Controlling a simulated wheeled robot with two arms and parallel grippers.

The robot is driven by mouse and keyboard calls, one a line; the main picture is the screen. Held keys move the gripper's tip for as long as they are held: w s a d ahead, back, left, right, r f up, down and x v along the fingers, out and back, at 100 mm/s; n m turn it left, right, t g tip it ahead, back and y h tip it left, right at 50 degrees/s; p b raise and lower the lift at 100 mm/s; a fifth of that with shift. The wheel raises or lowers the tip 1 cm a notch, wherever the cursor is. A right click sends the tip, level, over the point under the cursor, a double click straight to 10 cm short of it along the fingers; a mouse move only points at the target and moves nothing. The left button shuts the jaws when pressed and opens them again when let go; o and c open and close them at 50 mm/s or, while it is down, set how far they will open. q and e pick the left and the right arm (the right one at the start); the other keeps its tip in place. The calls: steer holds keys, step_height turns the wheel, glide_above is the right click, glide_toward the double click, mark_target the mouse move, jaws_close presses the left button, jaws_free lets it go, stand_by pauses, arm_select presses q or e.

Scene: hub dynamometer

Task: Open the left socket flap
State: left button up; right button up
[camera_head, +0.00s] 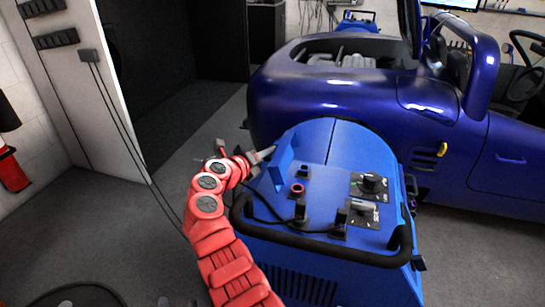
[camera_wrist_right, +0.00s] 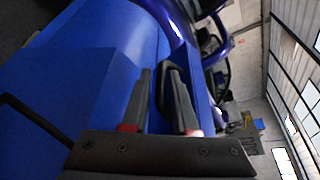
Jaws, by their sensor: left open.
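The blue dynamometer cabinet (camera_head: 330,150) stands in the middle of the head view. A blue upright flap-like plate (camera_head: 282,168) rises at the left of its top. A red arm reaches up along the cabinet's left side, and its gripper (camera_head: 262,155) points right, close to the plate; contact cannot be told. There the right gripper's dark fingers (camera_wrist_right: 158,105) stand apart, with blue surface behind the gap. A large blue face (camera_wrist_right: 75,85) fills the left.
A black handlebar (camera_head: 320,250) runs along the cabinet's near edge. Black plugs, a red ring (camera_head: 297,189) and knobs (camera_head: 370,184) sit on top. A dark blue car (camera_head: 340,85) stands close behind. Grey floor (camera_head: 110,220) is open at left, crossed by cables.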

jaws_close()
stand_by(1.5)
